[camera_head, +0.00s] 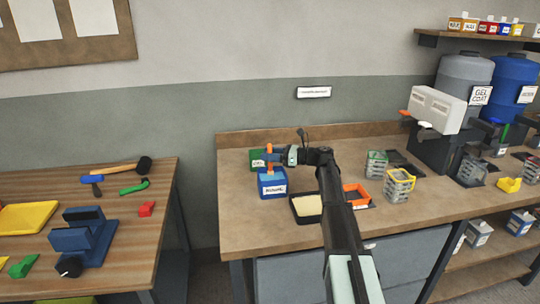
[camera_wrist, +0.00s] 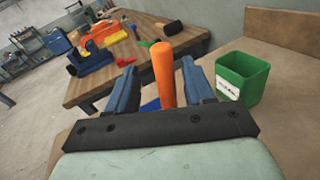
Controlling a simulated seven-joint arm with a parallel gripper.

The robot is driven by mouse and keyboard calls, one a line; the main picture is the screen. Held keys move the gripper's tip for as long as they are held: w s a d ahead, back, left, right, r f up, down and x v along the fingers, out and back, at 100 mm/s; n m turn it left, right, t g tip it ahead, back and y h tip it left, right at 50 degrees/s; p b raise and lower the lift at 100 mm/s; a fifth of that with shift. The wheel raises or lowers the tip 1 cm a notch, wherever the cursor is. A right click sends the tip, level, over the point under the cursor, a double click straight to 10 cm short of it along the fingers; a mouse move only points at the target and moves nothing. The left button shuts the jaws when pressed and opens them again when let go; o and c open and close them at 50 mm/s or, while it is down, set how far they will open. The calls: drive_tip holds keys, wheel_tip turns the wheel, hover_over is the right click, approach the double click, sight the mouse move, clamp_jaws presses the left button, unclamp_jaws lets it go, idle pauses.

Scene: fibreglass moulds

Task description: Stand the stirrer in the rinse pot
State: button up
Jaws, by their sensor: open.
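The stirrer shows as an upright orange handle (camera_head: 269,148), and in the wrist view the handle (camera_wrist: 163,72) stands between my fingers. My gripper (camera_head: 274,156) is open around it, with a gap visible beside the handle in the wrist view (camera_wrist: 163,85). A blue pot (camera_head: 272,188) with a white label too small to read surely stands directly below; it looks like the rinse pot. The stirrer's lower part is in line with this pot's opening, but its lower end is hidden. A sliver of blue shows behind my fingers in the wrist view.
A green pot (camera_head: 256,160) stands just behind the blue one, and in the wrist view (camera_wrist: 241,78) it is right of my fingers. A black tray with pale contents (camera_head: 307,221) and an orange bin (camera_head: 366,200) lie to the right. A wooden table (camera_head: 150,215) stands left, across a gap.

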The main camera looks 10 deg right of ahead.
drive_tip(key=shift+d, duration=0.1)
drive_tip(key=v, duration=1.3)
drive_tip(key=shift+d, duration=0.3)
drive_tip(key=shift+s, duration=0.15)
